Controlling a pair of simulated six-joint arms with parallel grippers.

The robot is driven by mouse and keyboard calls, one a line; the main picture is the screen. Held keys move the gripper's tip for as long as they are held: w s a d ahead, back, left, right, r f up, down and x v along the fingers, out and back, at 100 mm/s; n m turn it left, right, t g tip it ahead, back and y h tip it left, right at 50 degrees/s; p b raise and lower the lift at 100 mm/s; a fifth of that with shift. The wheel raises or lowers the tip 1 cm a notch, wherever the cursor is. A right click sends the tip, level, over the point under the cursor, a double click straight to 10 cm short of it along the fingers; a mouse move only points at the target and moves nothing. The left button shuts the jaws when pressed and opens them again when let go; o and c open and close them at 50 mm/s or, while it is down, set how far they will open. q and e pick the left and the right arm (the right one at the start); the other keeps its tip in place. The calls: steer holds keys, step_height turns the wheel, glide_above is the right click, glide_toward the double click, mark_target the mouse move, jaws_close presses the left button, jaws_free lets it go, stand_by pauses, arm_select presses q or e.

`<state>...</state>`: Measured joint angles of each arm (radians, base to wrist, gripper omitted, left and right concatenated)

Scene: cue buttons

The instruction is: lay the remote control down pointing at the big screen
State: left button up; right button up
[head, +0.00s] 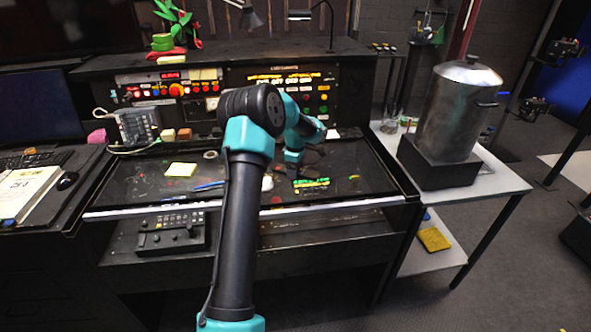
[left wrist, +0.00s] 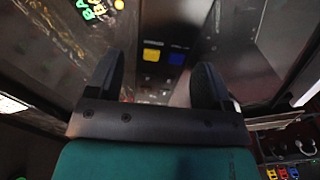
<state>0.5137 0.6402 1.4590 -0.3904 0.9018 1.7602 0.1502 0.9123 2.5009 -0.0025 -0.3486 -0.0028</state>
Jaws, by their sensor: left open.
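My left gripper (head: 305,178) is over the right part of the dark desk surface, in front of the control panel. In the left wrist view the two dark fingers (left wrist: 153,85) are spread apart with nothing held between them. Beyond and between them is a dark grey face with a yellow square and a blue square (left wrist: 165,56); I cannot tell whether this is the remote control. A large dark screen (head: 60,25) fills the upper left of the head view. A smaller dark monitor (head: 35,105) stands below it. My right gripper is not in view.
A yellow note pad (head: 181,170) lies on the desk (head: 140,190). A grey box with cables (head: 138,126) stands at its left. A large metal pot (head: 458,105) stands on the right side table (head: 490,185). Green and yellow strips (head: 311,183) lie near my gripper.

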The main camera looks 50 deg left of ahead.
arm_select(q)
step_height(320, 180, up, 12)
stand_by(0.5)
steer(key=shift+d, duration=0.1)
